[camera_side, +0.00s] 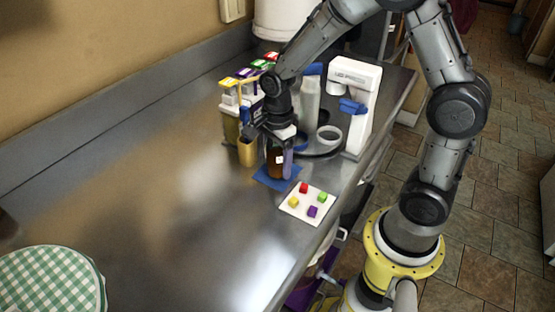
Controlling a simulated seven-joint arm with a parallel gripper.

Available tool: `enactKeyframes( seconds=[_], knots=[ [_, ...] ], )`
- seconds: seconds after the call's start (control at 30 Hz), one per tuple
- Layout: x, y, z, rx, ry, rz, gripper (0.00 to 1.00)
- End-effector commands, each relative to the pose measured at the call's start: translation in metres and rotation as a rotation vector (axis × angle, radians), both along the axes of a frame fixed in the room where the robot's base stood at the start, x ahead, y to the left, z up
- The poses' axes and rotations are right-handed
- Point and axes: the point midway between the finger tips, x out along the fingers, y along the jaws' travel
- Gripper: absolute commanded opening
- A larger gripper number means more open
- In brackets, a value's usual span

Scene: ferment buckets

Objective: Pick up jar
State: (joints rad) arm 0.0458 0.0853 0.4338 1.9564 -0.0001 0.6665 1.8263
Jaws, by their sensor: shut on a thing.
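A small dark brown jar (274,165) stands upright at or just above a blue square mat (268,184) on the steel counter. My gripper (281,150) reaches down over the jar from above and is shut on it. The gripper's body hides the jar's top. I cannot tell whether the jar's bottom touches the mat. A bluish-purple upright piece (288,164) shows at the jar's right side.
A white card (307,211) with several coloured cubes lies in front. A tan cup (247,152) stands close left. Coloured-lid containers (230,95) and a white dispenser (358,90) stand behind. A checkered lid (50,282) is front left; the counter's middle left is clear.

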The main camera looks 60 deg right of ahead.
Motion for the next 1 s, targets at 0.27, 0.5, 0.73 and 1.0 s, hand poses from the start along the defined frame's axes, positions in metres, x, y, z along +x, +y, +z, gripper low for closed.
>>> enactKeyframes(
  seconds=[0.27, 0.5, 0.73, 1.0],
  knots=[
    [0.0, 0.0, 0.0, 0.0, -0.001, 0.0, 0.0],
    [0.001, 0.0, 0.001, 0.0, -0.003, 0.0, 0.0],
    [0.001, 0.0, 0.015, 0.0, -0.006, 0.0, 0.0],
    [-0.024, 0.001, 0.064, 0.0, -0.011, 0.0, 0.0]
  ],
)
